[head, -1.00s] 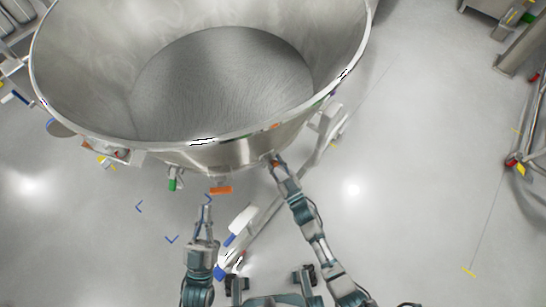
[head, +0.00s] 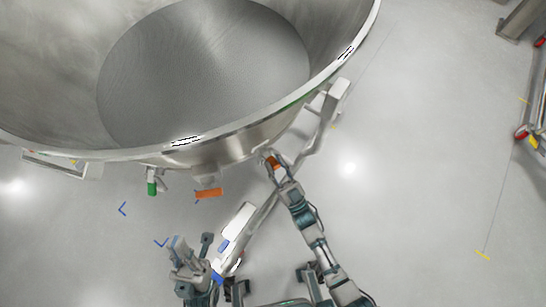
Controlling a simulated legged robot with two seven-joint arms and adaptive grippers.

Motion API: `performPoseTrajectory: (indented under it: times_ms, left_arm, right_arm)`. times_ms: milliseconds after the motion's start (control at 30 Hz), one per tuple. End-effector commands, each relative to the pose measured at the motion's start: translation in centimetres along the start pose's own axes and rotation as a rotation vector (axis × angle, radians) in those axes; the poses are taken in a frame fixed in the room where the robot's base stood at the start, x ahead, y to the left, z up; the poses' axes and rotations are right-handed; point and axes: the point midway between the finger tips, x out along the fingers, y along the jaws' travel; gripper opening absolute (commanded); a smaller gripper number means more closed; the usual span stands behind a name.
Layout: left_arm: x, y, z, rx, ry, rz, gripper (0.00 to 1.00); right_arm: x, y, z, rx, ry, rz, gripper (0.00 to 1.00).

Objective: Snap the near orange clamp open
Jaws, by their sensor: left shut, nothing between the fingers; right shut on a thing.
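A large steel bowl (head: 215,150) fills the upper left of the head view. My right gripper (head: 268,159) is at the bowl's near right outer side, just below the rim. It is shut on an orange clamp (head: 273,163), of which only a small part shows between the fingers. A second orange piece (head: 209,193) sticks out below the bowl's near side, to the left of my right gripper and apart from it. My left gripper (head: 176,243) is shut and empty, low in the view, well below the bowl and the second orange piece.
A green-handled fitting (head: 152,187) hangs under the rim on the left. A white and blue part (head: 237,226) lies between my arms. A metal bracket (head: 330,105) juts from the bowl's right side.

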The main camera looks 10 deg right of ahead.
Motion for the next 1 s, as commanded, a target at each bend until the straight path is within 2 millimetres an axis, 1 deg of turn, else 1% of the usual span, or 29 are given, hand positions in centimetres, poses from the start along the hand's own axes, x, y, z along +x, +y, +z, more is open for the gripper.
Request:
performPoseTrajectory:
  times_ms: [33, 467, 500, 567, 600, 867, 967, 1000]
  left_arm:
    - [-0.20, -0.07, 0.29, 0.000, -0.001, 0.000, 0.00]
    - [-0.04, -0.15, 0.65, 0.000, -0.002, 0.000, 0.00]
    - [-0.04, -0.15, 0.65, 0.000, -0.002, 0.000, 0.00]
    - [-0.05, -0.15, 0.65, 0.000, -0.002, 0.001, 0.00]
    - [-0.05, -0.15, 0.65, 0.000, -0.002, 0.001, 0.00]
    - [0.00, -0.16, 0.58, 0.001, -0.001, 0.000, 0.00]
    - [0.04, -0.10, 0.25, 0.001, 0.002, 0.001, 0.00]
    - [0.04, -0.09, 0.24, 0.001, 0.002, 0.001, 0.00]
  right_arm:
    - [-0.66, -0.09, 0.66, 0.002, -0.009, 0.001, 0.00]
    - [-0.57, -0.10, 0.47, 0.002, 0.004, 0.000, 0.00]
    - [-0.57, -0.10, 0.47, 0.002, 0.003, 0.000, 0.32]
    - [-0.55, -0.09, 0.45, 0.002, 0.004, -0.001, 0.47]
    - [-0.50, -0.09, 0.41, 0.001, 0.005, -0.001, 0.56]
    - [-0.31, -0.05, 0.21, 0.001, 0.010, 0.000, 0.56]
    - [-0.68, -0.04, 0.23, 0.001, 0.010, 0.000, 0.56]
    - [-1.08, -0.04, 0.27, 0.001, 0.008, 0.000, 0.56]
